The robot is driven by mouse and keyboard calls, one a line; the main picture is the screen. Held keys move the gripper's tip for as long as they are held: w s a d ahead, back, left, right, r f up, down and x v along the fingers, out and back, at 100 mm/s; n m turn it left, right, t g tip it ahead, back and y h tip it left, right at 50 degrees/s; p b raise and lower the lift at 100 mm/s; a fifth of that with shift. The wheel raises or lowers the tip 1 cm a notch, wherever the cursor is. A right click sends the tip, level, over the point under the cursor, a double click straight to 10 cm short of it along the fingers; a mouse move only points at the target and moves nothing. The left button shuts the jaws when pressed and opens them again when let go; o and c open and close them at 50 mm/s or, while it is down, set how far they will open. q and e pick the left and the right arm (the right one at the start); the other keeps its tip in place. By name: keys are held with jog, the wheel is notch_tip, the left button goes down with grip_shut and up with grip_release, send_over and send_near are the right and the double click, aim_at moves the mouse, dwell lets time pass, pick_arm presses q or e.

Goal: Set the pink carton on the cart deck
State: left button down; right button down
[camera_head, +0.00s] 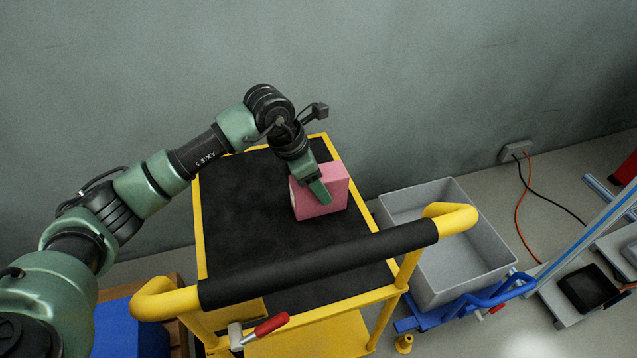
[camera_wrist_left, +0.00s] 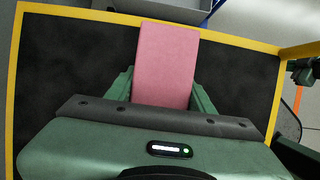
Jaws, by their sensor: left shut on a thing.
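The pink carton (camera_head: 335,185) is at the right side of the black cart deck (camera_head: 245,215), inside the yellow frame. My left gripper (camera_head: 319,190) reaches down from above and is shut on the carton. In the left wrist view the pink carton (camera_wrist_left: 166,65) stands between the two green fingers (camera_wrist_left: 160,92), with the deck (camera_wrist_left: 65,70) around it. I cannot tell whether its underside touches the deck or is just above it. The carton's far side is hidden.
The cart's black push handle (camera_head: 320,265) crosses in front of the deck. A grey bin (camera_head: 450,235) stands to the right on a blue base. A blue box (camera_head: 130,325) is at lower left. The wall is close behind. The deck's left part is clear.

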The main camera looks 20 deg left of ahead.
jog(key=shift+s+f, duration=0.1)
pick_arm(q)
jog(key=c, duration=0.6)
grip_release()
jog(key=shift+r, duration=0.1)
pick_arm(e)
jog(key=shift+r, duration=0.2)
pick_arm(q)
jog(key=p+v, duration=0.1)
jog(key=v, duration=1.1)
pick_arm(e)
jog(key=f, duration=0.2)
jog(key=s+f, duration=0.1)
jog(key=f, duration=0.1)
jog(key=shift+s+d+f, duration=0.15)
jog(key=shift+s+f, duration=0.05)
jog(key=shift+f, duration=0.1)
